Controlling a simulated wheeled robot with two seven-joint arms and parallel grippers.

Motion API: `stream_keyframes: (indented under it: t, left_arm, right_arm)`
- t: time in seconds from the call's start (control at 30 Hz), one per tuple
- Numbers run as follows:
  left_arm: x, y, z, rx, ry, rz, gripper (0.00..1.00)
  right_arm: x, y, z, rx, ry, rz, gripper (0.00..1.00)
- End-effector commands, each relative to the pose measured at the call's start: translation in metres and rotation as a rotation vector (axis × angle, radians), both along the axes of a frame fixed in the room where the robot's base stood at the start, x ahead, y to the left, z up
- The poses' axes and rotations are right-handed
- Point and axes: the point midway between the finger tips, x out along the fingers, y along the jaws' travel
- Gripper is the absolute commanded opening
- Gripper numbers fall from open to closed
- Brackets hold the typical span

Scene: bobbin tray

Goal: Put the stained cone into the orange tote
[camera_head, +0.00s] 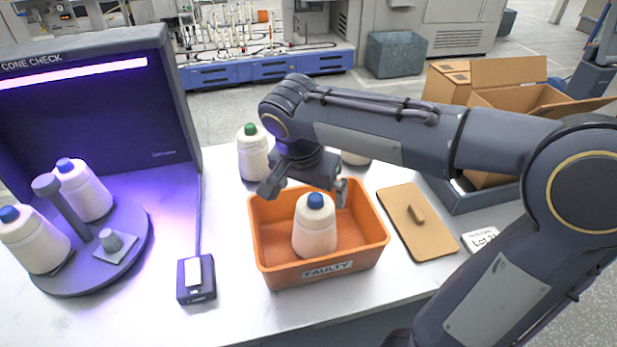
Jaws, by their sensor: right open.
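The orange tote (262,262), labelled FAULTY, stands on the middle of the table. A white cone (314,229) with a blue tip stands upright inside it; I see no clear stain on the side facing me. My right gripper (304,190) is open above the back part of the tote, over and behind that cone, apart from it as far as I can tell. Two more blue-tipped cones stand at the left on the round holder, the front one (34,240) and the rear one (83,190). My left gripper is not in view.
A green-tipped cone (253,153) stands behind the tote; another cone (355,158) is mostly hidden by my right arm. A dark CONE CHECK booth (95,115) with a turntable (128,245), a small dark box (196,279), a brown board (417,222) and cardboard boxes (508,72) surround the tote.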

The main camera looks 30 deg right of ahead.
Motion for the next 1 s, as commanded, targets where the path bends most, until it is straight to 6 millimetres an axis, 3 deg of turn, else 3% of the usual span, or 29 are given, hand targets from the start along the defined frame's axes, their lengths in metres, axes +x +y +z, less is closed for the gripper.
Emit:
stream_keyframes:
  t: [0.2, 0.33, 0.53, 0.7, 0.83, 1.0]
  left_arm:
    - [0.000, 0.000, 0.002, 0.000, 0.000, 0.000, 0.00]
    - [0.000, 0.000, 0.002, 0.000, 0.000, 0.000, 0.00]
    - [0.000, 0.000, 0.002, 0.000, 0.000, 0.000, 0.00]
    - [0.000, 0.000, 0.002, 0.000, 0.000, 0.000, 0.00]
    - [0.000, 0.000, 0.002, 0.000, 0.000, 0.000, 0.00]
    - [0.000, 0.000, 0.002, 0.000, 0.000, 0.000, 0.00]
  right_arm:
    - [-0.004, 0.006, 0.027, 0.000, -0.002, 0.001, 1.00]
    - [-0.016, 0.002, 0.027, 0.031, 0.009, 0.048, 1.00]
    - [-0.079, -0.008, -0.003, 0.201, -0.021, 0.352, 1.00]
    - [-0.129, 0.004, -0.032, 0.288, -0.178, 0.633, 1.00]
    - [-0.148, 0.016, -0.047, 0.279, -0.298, 0.764, 1.00]
    - [-0.156, 0.022, -0.056, 0.254, -0.367, 0.837, 1.00]
